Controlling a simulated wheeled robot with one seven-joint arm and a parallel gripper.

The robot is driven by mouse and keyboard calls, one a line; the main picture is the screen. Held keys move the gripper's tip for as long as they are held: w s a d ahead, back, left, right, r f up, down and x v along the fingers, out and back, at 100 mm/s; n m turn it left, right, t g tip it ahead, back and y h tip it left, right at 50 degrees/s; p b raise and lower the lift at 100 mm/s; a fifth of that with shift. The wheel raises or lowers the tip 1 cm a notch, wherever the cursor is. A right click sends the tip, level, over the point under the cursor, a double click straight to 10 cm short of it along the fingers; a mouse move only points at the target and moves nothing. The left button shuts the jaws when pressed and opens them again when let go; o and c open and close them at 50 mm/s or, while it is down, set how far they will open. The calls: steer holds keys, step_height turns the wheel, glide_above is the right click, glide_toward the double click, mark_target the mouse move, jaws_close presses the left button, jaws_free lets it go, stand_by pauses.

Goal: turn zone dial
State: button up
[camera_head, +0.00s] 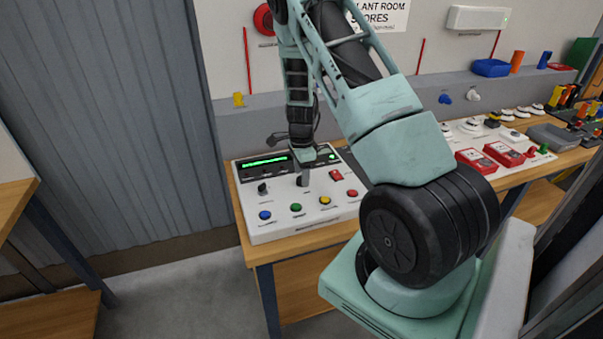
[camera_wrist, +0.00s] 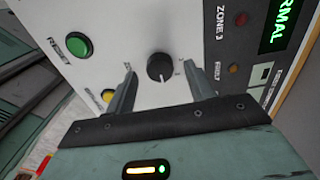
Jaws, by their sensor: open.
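A white control panel (camera_head: 285,222) lies on the wooden bench, with a black dial (camera_wrist: 160,67) on its face. In the wrist view the dial sits between the two open fingers of my gripper (camera_wrist: 160,80), with a gap on each side. Small marks show around the dial, and its pointer line is too small to read surely. In the head view my gripper (camera_head: 303,168) points down over the panel, close above a dark knob (camera_head: 303,181). The fingertips are hard to make out there.
Another dark knob (camera_head: 262,188) stands to the left. Blue (camera_head: 265,215), green (camera_head: 296,208), yellow (camera_head: 325,200) and red (camera_head: 352,193) buttons line the front. A red switch (camera_head: 336,174) and a lit green display (camera_head: 263,162) are near. Red boxes (camera_head: 503,153) stand at right.

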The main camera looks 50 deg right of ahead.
steer(key=shift+f, duration=0.65)
steer(key=c, duration=1)
